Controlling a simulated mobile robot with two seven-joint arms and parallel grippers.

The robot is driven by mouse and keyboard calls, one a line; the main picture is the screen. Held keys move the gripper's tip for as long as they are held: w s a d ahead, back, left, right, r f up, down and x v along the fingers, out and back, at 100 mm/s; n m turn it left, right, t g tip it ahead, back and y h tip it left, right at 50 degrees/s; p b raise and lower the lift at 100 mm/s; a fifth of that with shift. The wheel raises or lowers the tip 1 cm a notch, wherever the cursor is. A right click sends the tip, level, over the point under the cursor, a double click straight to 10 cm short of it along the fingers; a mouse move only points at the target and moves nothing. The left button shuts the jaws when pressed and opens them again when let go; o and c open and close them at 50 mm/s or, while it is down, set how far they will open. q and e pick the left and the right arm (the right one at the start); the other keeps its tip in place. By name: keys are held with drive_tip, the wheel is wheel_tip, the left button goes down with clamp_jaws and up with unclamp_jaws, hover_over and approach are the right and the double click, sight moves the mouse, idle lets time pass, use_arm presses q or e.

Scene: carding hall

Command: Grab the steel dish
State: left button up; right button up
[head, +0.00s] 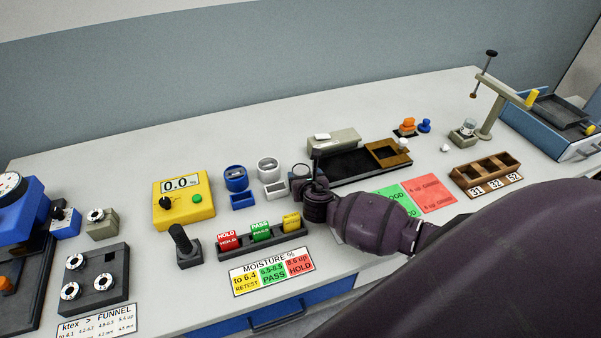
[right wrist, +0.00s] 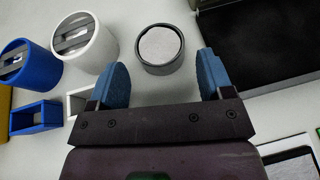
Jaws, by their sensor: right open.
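The steel dish (right wrist: 158,67) is a small round grey cup with a dark rim and a pale inside. In the right wrist view it stands upright on the bench, just ahead of the fingertips and centred between them. My right gripper (right wrist: 163,75) is open and empty, with its blue fingers apart on either side of the line to the dish. In the head view the right gripper (head: 312,178) reaches down over the bench and partly hides the dish (head: 299,169). My left gripper is not in view.
Left of the dish stand a white cup (head: 267,168) and a blue cup (head: 236,178), with small bins in front. A black tray (head: 345,166) lies close on the right. A rack of coloured blocks (head: 262,242) stands in front, and a yellow meter (head: 184,200) farther left.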

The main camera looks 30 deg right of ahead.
sight(301, 170)
drive_tip(key=shift+x, duration=2.55)
drive_tip(key=c, duration=0.7)
drive_tip(key=shift+c, duration=0.2)
drive_tip(key=shift+r, duration=0.1)
